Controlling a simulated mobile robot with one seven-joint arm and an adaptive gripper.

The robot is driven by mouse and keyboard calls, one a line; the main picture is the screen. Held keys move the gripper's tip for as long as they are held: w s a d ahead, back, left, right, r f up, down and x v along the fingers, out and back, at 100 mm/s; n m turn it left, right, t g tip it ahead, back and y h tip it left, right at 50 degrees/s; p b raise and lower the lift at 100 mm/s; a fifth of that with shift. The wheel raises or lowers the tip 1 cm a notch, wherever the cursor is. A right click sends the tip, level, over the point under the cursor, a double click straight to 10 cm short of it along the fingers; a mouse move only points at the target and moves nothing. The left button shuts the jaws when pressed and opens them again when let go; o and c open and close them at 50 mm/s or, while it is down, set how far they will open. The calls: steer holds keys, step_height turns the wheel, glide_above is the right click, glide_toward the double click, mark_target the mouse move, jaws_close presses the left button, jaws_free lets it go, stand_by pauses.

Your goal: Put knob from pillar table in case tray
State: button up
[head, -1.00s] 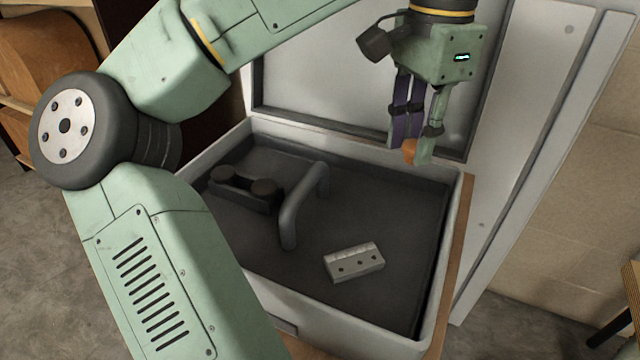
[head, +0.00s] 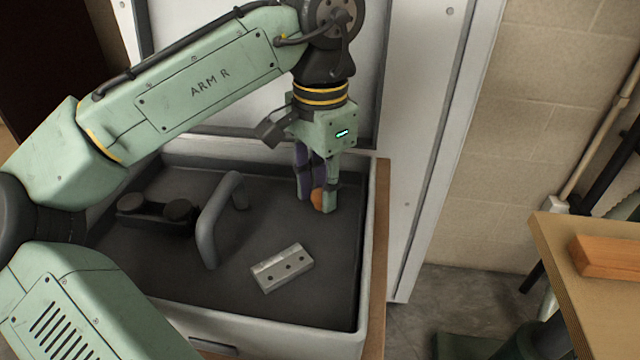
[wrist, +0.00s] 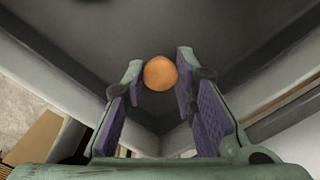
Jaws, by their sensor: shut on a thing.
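The knob (head: 317,200) is a small round orange-brown piece. My gripper (head: 318,203) is shut on it, with the knob between the fingertips. In the wrist view the knob (wrist: 160,73) sits between the two purple-padded fingers of my gripper (wrist: 160,80). The case tray (head: 345,270) is the dark, shallow inside of an open pale case. My gripper and the knob are over its back right part. I cannot tell whether the knob touches the tray floor.
In the tray lie a grey drilled block (head: 283,268), a grey arched handle (head: 215,220) and a dark piece with two round knobs (head: 155,210). The raised lid stands behind. A table with an orange block (head: 610,257) is at right. The tray's right front is clear.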

mark_target(320, 194)
steer(key=shift+f, duration=0.1)
steer(key=o, duration=0.7)
steer(key=shift+o, duration=0.2)
step_height(320, 194, up, 12)
steer(key=shift+p, duration=0.45)
